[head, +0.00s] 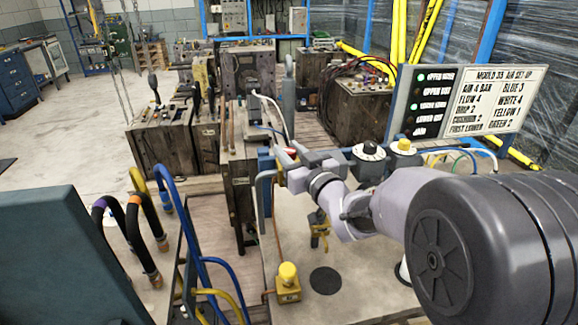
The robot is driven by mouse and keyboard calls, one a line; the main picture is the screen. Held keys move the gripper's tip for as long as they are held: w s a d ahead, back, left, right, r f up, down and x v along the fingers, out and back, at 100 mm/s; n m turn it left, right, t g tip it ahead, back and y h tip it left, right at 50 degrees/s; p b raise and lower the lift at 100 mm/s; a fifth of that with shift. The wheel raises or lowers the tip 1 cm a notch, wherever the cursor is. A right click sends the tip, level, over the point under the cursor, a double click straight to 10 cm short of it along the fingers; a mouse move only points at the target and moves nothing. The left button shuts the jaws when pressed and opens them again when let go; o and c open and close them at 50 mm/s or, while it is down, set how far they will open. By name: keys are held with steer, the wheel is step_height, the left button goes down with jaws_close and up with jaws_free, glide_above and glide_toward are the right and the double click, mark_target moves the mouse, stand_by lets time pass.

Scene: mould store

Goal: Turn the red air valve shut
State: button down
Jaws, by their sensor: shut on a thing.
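My gripper (286,164) is near the middle of the head view, reaching in from the right, with its fingers at the blue and copper pipework. A small patch of red, the red air valve (292,151), shows at the fingertips. The jaws are shut on it. Most of the valve is hidden by the fingers, so its handle angle cannot be told. A blue fitting (265,160) stands just left of the fingers.
Below are a brass-yellow valve (320,232) and a yellow knob on a box (288,277). Blue rails (172,205) and hoses stand left. Open floor (65,135) lies far left.

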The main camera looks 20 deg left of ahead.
steer(key=m+t+h, duration=0.1)
steer(key=m+t+h+b, duration=0.1)
steer(key=t+h+b, duration=0.1)
steer(key=shift+s+a+f+m, duration=0.15)
steer(key=shift+f+m, duration=0.1)
steer(key=shift+m, duration=0.15)
steer(key=m+t+h, duration=0.1)
steer(key=h, duration=0.1)
steer(key=m+t+h, duration=0.1)
steer(key=h, duration=0.1)
steer(key=shift+r+m, duration=0.2)
steer(key=shift+m, duration=0.2)
steer(key=m+h, duration=0.1)
steer(key=h, duration=0.1)
steer(key=m+h+p, duration=0.1)
steer(key=h, duration=0.1)
steer(key=shift+r+m+t, duration=0.2)
steer(key=shift+m+t, duration=0.1)
steer(key=shift+t, duration=0.1)
steer(key=shift+m+h+p, duration=0.8)
steer(key=shift+m+h, duration=0.15)
steer(key=shift+h, duration=0.6)
steer(key=shift+m+h+p, duration=0.8)
steer(key=shift+m+h, duration=0.15)
steer(key=shift+h, duration=0.9)
steer(key=c, duration=1)
jaws_free()
steer(key=shift+w+m, duration=0.2)
steer(key=shift+m, duration=0.1)
steer(key=shift+c, duration=0.2)
